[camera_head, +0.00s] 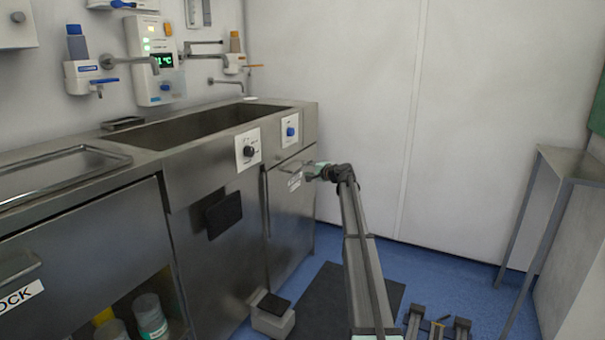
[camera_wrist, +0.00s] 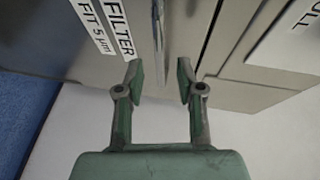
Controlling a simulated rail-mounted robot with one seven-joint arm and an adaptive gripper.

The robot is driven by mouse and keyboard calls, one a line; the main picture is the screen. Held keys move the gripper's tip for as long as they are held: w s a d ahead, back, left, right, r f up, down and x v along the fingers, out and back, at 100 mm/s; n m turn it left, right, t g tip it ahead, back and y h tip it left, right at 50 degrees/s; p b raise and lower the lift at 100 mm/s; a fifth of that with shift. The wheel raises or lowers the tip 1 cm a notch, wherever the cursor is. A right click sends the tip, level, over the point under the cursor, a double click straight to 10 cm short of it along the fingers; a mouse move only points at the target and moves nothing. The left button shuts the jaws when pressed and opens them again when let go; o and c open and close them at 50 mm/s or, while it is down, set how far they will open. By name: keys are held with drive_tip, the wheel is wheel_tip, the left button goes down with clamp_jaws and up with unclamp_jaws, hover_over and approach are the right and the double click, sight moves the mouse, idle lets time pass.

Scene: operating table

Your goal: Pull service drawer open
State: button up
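The steel front panel (camera_head: 291,215) at the right end of the sink cabinet carries a small white label (camera_head: 294,183) and a bar handle (camera_head: 291,168); I take it as the service drawer, and it looks closed. My gripper (camera_head: 311,171) is at the upper part of this panel, beside the handle. In the wrist view, my gripper (camera_wrist: 159,72) is open, with a thin metal bar (camera_wrist: 158,35) between its fingers. A gap shows on each side of the bar. The label there reads "FILTER FIT 5 µm" (camera_wrist: 104,30).
A steel sink (camera_head: 205,128) is above, with knob plates (camera_head: 248,150) on the cabinet front. A foot pedal (camera_head: 272,312) and dark mat (camera_head: 335,300) are on the blue floor. A side table (camera_head: 570,163) stands right. An open compartment with jars (camera_head: 150,318) is lower left.

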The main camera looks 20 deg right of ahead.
sight(303, 168)
drive_tip(key=shift+b+x, duration=0.45)
drive_tip(key=shift+x, duration=1.55)
clamp_jaws()
